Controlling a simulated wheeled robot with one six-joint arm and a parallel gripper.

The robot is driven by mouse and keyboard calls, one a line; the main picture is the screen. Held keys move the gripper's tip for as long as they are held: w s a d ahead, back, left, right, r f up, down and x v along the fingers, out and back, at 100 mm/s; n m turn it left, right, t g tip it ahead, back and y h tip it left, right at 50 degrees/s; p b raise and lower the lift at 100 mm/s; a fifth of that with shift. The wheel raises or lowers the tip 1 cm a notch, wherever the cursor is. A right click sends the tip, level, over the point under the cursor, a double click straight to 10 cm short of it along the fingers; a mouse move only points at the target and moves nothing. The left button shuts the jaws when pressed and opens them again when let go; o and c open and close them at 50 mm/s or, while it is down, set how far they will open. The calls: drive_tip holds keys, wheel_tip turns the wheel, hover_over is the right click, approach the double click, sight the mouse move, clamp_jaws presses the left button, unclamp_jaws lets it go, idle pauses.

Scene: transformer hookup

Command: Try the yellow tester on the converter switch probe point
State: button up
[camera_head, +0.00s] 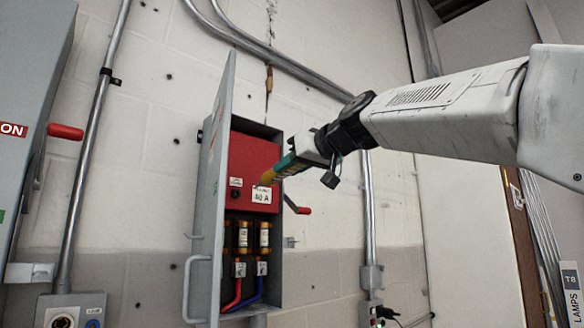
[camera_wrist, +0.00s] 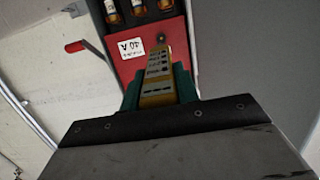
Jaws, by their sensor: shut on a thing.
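My gripper (camera_head: 287,164) is shut on the yellow tester (camera_head: 268,176), with the green fingers on both sides of it in the wrist view (camera_wrist: 158,84). The tester (camera_wrist: 158,72) points at the red panel (camera_head: 252,156) of the open grey switch box. Its tip is just above the white "40 A" label (camera_head: 261,195) in the head view. I cannot tell whether the tip touches the panel. A small dark round fitting (camera_head: 235,194) sits on the panel left of the label, under a small white tag. I cannot tell which spot is the probe point.
The box door (camera_head: 221,190) stands open on the left. A red-tipped lever (camera_head: 298,207) sticks out at the box's right. Fuses (camera_head: 254,236) and red and blue cables are below the panel. A grey cabinet (camera_head: 30,110) marked ON stands at far left. Conduits (camera_head: 368,215) run along the wall.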

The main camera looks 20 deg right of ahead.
sight(268, 174)
drive_tip(key=shift+r+x, duration=0.25)
drive_tip(key=shift+x, duration=1)
drive_tip(key=shift+r+x, duration=0.25)
drive_tip(key=shift+x, duration=0.95)
drive_tip(key=shift+r+x, duration=0.2)
drive_tip(key=shift+x, duration=1.05)
drive_tip(key=shift+w+a, duration=0.2)
drive_tip(key=shift+w, duration=0.45)
drive_tip(key=shift+f+v, duration=0.2)
drive_tip(key=shift+v, duration=0.95)
drive_tip(key=shift+f+v, duration=0.25)
drive_tip(key=shift+v, duration=0.85)
drive_tip(key=shift+f+v, duration=0.2)
drive_tip(key=shift+v, duration=0.95)
drive_tip(key=shift+s, duration=0.15)
